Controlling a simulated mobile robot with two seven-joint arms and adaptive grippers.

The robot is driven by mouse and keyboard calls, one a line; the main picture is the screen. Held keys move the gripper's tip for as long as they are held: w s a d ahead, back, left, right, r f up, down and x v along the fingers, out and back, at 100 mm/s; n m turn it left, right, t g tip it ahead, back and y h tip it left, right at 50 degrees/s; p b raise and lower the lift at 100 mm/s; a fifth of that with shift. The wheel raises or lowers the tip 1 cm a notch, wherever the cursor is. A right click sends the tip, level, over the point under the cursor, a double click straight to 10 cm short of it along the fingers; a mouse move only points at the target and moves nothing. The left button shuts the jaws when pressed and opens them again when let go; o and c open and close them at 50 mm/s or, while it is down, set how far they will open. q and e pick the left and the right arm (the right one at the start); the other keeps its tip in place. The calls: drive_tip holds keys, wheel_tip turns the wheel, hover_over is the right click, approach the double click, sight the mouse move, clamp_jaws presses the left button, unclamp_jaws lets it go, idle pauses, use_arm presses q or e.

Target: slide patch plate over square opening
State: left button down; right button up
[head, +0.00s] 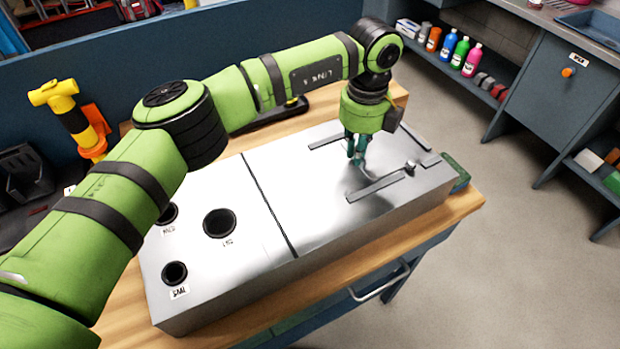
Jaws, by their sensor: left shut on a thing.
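The silver metal duct box (238,268) lies on the wooden bench. Two raised rails run along the right part of its top: a near rail (375,188) and a far rail (327,142). My left gripper (357,160) points down between these rails, its teal fingers close together at the shiny surface. It is shut on what looks like the grip of the patch plate. The plate's outline is hard to tell from the duct top, and I cannot make out the square opening. My right gripper is not in view.
Several labelled round holes, one a larger hole (219,223), sit on the duct's left part. A small knob (410,166) and a short strip (431,160) are near its right end. A yellow-and-orange tool (75,120) stands at left. Shelves with bottles (460,52) are behind at right.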

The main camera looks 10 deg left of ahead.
use_arm(q)
drive_tip(key=shift+w+d, duration=0.6)
drive_tip(key=shift+d, duration=0.35)
drive_tip(key=shift+b, duration=0.35)
drive_tip(key=c, duration=1.5)
unclamp_jaws()
drive_tip(key=shift+w+d, duration=0.1)
drive_tip(key=shift+r, duration=0.1)
wheel_tip(320, 180, up, 8)
drive_tip(key=p, duration=0.4)
drive_tip(key=shift+p, duration=0.35)
drive_tip(key=shift+f, duration=0.2)
